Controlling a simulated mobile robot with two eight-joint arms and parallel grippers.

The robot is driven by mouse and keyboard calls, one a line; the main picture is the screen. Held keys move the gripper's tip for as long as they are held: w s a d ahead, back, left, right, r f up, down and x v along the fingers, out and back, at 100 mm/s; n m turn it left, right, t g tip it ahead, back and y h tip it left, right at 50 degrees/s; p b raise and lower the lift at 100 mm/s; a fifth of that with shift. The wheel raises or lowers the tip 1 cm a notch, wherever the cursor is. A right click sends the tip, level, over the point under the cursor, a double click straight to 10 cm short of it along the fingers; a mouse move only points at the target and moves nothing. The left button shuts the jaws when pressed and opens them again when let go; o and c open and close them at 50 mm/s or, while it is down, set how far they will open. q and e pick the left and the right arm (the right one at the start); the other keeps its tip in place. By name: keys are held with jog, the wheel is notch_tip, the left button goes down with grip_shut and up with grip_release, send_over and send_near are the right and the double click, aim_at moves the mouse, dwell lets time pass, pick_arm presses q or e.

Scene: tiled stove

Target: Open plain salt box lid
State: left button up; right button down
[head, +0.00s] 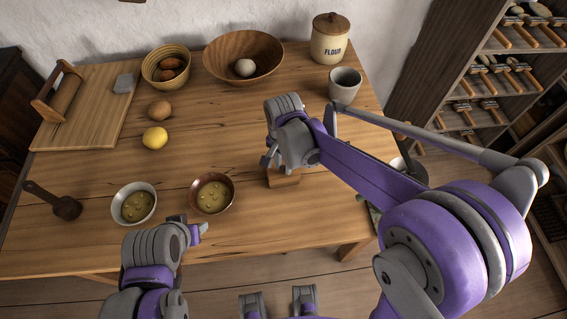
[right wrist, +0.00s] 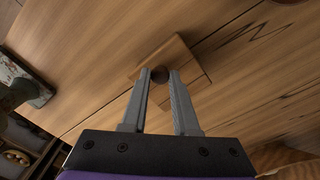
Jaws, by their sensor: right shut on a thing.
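The plain salt box (head: 284,179) is a small wooden box on the table, mostly hidden behind my right gripper in the head view. In the right wrist view its square wooden lid (right wrist: 180,56) shows from above with a small dark round knob (right wrist: 160,74). My right gripper (head: 270,160) is over the box, and its fingertips (right wrist: 160,76) are shut on the knob, one on each side. I cannot tell whether the lid is lifted off the box. My left gripper (head: 199,232) is by the front edge of the table, away from the box; its fingers are not clear.
Two bowls of yellowish liquid, one white (head: 134,204) and one brown (head: 212,193), stand near the front left. A lemon (head: 155,138), a wooden bowl (head: 243,57), a flour jar (head: 330,39) and a grey cup (head: 345,84) stand farther back. The table's middle (head: 215,125) is clear.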

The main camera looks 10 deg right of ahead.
jog(key=shift+r, duration=0.1)
jog(key=w+r+g, duration=0.1)
jog(key=g, duration=0.1)
jog(key=w+r+g+b, duration=0.1)
jog(key=g, duration=0.1)
jog(key=shift+w+a, duration=0.1)
jog(key=shift+w, duration=0.2)
jog(key=shift+w+r+g+b, duration=0.15)
jog(key=shift+w+g+b, duration=0.4)
jog(key=shift+g+b, duration=0.35)
jog(key=shift+w+r+g+h+b, duration=0.35)
jog(key=shift+g+b, duration=0.25)
jog(key=shift+g, duration=0.1)
jog(key=c, duration=0.7)
grip_release()
jog(key=shift+o, duration=0.2)
